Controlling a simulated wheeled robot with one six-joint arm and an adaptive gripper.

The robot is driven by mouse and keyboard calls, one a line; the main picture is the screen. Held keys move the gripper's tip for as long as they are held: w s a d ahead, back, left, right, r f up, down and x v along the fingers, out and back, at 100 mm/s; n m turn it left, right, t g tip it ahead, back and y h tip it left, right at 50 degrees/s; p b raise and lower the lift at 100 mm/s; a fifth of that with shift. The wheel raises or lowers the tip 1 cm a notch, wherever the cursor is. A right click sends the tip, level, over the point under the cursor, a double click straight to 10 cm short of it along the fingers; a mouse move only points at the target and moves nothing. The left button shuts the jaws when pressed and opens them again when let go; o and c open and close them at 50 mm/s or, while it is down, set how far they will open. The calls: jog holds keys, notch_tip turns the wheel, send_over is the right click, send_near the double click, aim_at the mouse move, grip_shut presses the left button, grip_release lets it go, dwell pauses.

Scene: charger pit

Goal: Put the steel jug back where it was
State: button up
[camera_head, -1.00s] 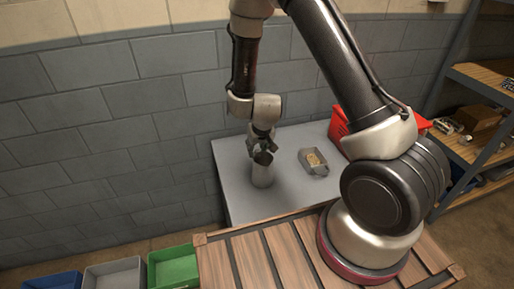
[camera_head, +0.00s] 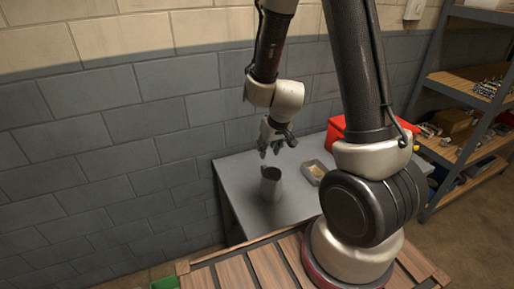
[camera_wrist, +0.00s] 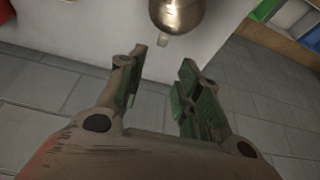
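The steel jug (camera_head: 271,184) stands upright on the grey table, near its left side. Its dark open mouth faces up. My gripper (camera_head: 270,153) is above the jug in the head view, apart from it and empty. In the wrist view the jug (camera_wrist: 178,14) shows at the top edge, partly cut off, with a small spout or lip pointing down. The green-padded fingers of my gripper (camera_wrist: 160,85) are spread, with nothing between them but the view of the wall.
A small grey tray (camera_head: 315,172) with tan contents sits right of the jug on the table (camera_head: 236,174). A red bin (camera_head: 337,130) stands behind it. Shelves (camera_head: 470,90) are at the right. Part of a green bin (camera_head: 166,283) shows at lower left.

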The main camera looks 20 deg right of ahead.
jog(key=s+d+r+y, duration=0.1)
jog(key=s+r, duration=0.5)
jog(key=r, duration=0.5)
jog(key=s+r, duration=0.6)
jog(key=r, duration=0.5)
jog(key=s+d+r+h, duration=0.1)
jog(key=s+d+r, duration=0.2)
jog(key=s, duration=0.6)
jog(key=shift+d+r, duration=0.2)
jog(key=shift+r, duration=0.4)
jog(key=shift+s, duration=0.1)
